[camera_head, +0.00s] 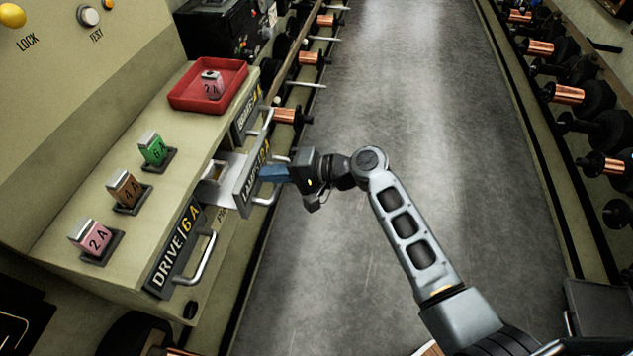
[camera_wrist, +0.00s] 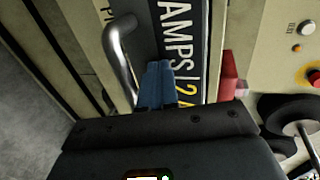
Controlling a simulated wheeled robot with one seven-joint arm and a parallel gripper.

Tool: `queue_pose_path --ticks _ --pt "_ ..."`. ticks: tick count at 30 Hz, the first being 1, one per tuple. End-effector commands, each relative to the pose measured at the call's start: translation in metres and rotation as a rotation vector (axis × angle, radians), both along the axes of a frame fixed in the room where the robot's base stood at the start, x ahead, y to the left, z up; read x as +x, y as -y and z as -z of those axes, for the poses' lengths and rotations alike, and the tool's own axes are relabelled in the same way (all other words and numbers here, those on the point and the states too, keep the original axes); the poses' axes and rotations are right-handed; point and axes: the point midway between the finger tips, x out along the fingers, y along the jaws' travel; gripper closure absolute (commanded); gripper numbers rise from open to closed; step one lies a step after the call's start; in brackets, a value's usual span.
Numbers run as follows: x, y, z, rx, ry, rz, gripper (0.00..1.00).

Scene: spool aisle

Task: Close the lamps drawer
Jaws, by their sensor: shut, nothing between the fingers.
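The lamps drawer (camera_head: 250,190) is pulled part way out of the beige cabinet, and its open inside shows behind the front. Its dark label, partly hidden by my fingers, reads "AMPS | 2 A" in the wrist view (camera_wrist: 178,25). Its metal bar handle (camera_wrist: 122,50) is left of my fingers in that view. My gripper (camera_head: 268,173) has blue fingers, shut and empty. The fingertips (camera_wrist: 158,72) are at the drawer's front face, beside the handle; I cannot tell whether they touch it.
The drive drawer (camera_head: 178,245) is nearer, the brakes drawer (camera_head: 246,118) farther. On the cabinet top stand pink (camera_head: 90,234), brown (camera_head: 124,187) and green (camera_head: 153,148) blocks, and a red tray (camera_head: 180,103) with a pink block. Spools (camera_head: 285,115) line the aisle; its grey floor (camera_head: 385,100) is clear.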

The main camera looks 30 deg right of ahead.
Motion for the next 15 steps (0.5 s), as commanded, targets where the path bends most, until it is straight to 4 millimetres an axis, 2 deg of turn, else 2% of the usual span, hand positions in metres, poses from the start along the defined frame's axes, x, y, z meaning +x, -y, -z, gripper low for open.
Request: queue_pose_path --ticks 1,6,10,15 --pt "0.011 -0.011 0.002 0.001 0.002 -0.003 1.00" --pt "0.038 -0.038 0.002 0.000 0.002 -0.003 1.00" --pt "0.052 -0.053 0.002 -0.001 0.001 -0.003 1.00" --pt "0.062 -0.062 0.001 0.000 0.000 0.001 1.00"
